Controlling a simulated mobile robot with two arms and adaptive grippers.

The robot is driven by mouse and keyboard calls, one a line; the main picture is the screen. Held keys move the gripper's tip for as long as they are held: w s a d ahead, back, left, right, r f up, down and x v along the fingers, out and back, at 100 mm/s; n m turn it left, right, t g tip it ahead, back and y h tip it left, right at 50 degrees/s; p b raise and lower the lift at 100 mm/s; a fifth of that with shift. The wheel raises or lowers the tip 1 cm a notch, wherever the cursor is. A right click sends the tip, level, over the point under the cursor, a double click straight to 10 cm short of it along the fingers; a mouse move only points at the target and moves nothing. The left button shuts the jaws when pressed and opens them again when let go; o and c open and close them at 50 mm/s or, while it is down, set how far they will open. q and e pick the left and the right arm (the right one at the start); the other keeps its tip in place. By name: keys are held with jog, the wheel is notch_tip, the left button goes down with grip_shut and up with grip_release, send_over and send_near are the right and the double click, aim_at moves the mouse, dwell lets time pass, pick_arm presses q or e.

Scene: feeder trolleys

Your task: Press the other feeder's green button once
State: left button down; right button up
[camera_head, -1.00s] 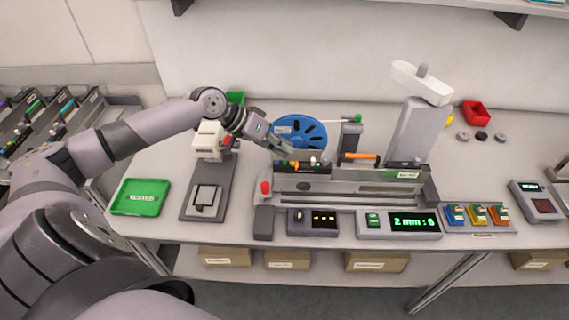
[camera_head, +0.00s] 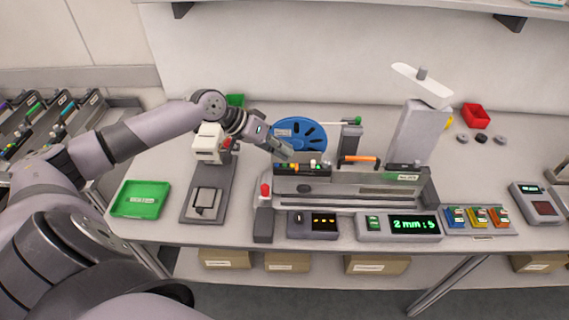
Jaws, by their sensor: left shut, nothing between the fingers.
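A grey feeder (camera_head: 345,188) sits on the bench, with a blue reel (camera_head: 304,131) behind it and an orange handle (camera_head: 359,160) on top. A small dark panel with several coloured buttons (camera_head: 302,168) is on its upper left, including a green one; the buttons are tiny here. My left gripper (camera_head: 286,153) is shut and empty, its tips just above and behind this panel. I cannot tell whether it touches a button. More feeders (camera_head: 40,118) stand in a trolley at the far left. My right gripper is out of view.
A green display (camera_head: 413,224) reads about "2 mm : 5". A dark box with yellow lights (camera_head: 313,223) is beside it. A green tray (camera_head: 140,199) and a white-headed device (camera_head: 208,143) stand left. A grey post (camera_head: 418,130) rises right of the feeder. A red bin (camera_head: 476,116) is back right.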

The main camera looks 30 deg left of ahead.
aim_at(283, 164)
pick_arm(q)
jog(key=shift+f, duration=0.15)
jog(key=shift+f, duration=0.25)
jog(key=shift+f, duration=0.35)
dwell(0.7)
jog(key=shift+r, duration=0.1)
jog(key=shift+r+p, duration=0.65)
jog(key=shift+p, duration=0.3)
notch_tip(283, 164, up, 5)
jog(key=p, duration=0.5)
